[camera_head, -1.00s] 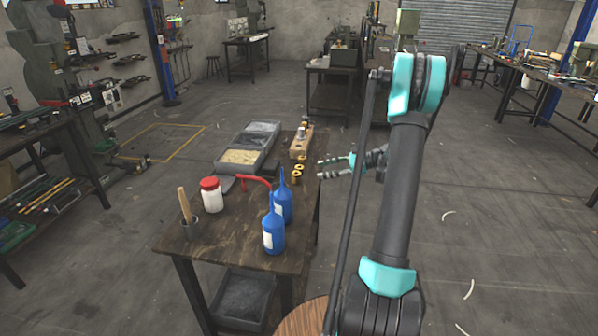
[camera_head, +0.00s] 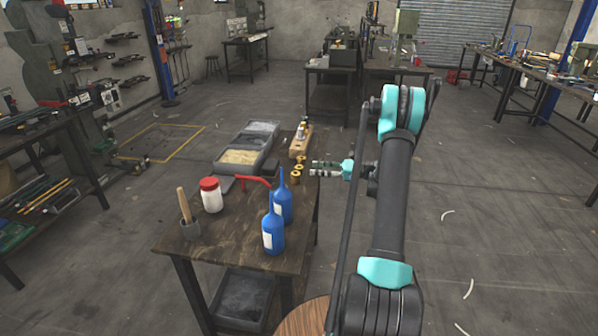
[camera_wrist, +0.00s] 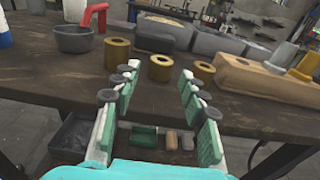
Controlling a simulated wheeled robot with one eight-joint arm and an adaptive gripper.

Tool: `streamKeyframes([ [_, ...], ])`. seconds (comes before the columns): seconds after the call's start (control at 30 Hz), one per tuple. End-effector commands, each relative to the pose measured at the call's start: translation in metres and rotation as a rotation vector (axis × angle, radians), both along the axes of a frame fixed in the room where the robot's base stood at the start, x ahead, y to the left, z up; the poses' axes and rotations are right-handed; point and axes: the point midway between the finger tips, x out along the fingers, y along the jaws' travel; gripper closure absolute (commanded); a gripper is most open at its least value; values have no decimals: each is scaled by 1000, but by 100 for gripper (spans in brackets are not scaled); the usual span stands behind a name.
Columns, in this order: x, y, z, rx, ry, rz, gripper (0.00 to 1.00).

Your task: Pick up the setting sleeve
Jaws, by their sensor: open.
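Three brass sleeves with dark bores stand in a row near the table's right edge. In the wrist view they are the left sleeve (camera_wrist: 117,55), the middle sleeve (camera_wrist: 160,68) and the right sleeve (camera_wrist: 203,74). The nearest one also shows in the head view (camera_head: 296,178). I cannot tell which is the setting sleeve. My gripper (camera_head: 312,169) is open and empty at the table's right edge, its fingers pointing left. In the wrist view my gripper (camera_wrist: 159,82) has the middle sleeve ahead, between its fingertip lines and apart from them.
A wooden block (camera_head: 300,143) with fittings stands behind the sleeves.

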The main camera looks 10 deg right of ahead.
Motion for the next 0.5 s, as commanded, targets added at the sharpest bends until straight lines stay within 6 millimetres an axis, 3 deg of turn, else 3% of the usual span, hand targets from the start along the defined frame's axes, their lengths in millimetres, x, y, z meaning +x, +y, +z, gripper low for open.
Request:
streamKeyframes([
  [0.1,5,17,-1,0,0,2,57],
  [0.5,16,42,-3,-1,0,1,57],
])
